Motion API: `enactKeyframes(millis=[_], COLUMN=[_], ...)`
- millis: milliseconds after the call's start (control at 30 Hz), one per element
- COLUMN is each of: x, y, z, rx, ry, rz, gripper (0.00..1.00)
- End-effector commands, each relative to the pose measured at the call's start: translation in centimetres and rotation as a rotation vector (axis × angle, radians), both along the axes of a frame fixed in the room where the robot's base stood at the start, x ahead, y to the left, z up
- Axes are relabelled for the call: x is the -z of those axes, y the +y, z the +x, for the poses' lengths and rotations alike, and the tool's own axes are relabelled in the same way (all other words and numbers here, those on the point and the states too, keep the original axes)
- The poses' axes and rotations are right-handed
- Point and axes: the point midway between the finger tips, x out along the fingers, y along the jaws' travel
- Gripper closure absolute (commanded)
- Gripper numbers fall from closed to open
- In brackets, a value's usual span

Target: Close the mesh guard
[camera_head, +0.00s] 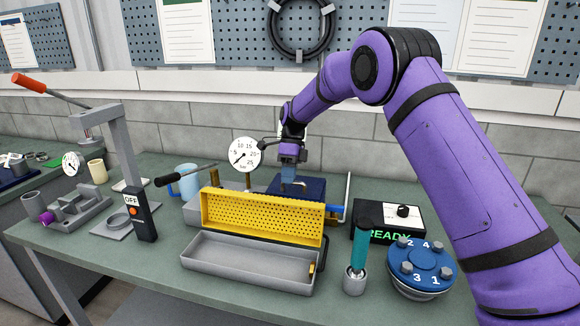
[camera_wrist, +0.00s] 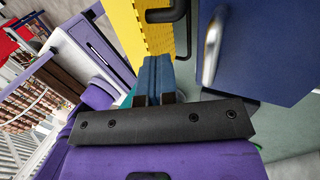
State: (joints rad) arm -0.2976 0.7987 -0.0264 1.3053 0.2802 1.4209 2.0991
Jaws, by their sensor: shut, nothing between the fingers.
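The yellow perforated mesh guard (camera_head: 262,216) stands raised along the back edge of a long grey tray (camera_head: 245,280), so the tray is open at the top. In the wrist view the guard (camera_wrist: 148,32) fills the upper middle, with a black bar handle (camera_wrist: 178,12) on it. My gripper (camera_head: 288,180) is behind the guard, above a dark blue block. Its blue fingers (camera_wrist: 154,62) are together and empty, pointing toward the guard's handle side. Whether they touch the guard cannot be told.
The dark blue block (camera_wrist: 260,50) with a silver handle (camera_wrist: 212,45) is close beside my fingers. A dial gauge (camera_head: 245,154) and light blue mug (camera_head: 186,181) stand left.

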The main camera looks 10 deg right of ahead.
Motion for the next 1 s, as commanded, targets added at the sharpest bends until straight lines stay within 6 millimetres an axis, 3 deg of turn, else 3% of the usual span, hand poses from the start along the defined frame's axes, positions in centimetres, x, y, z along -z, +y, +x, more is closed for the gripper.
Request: enactKeyframes(millis=[100, 333, 1000], x=[1.7, 3.7, 3.6], y=[0.3, 0.6, 0.9], z=[-0.8, -1.7, -2.3], rx=[0.000, -0.001, -0.001], ry=[0.002, 0.001, -0.037], rz=[0.000, 0.001, -0.013], gripper=[1.00, 1.00, 1.00])
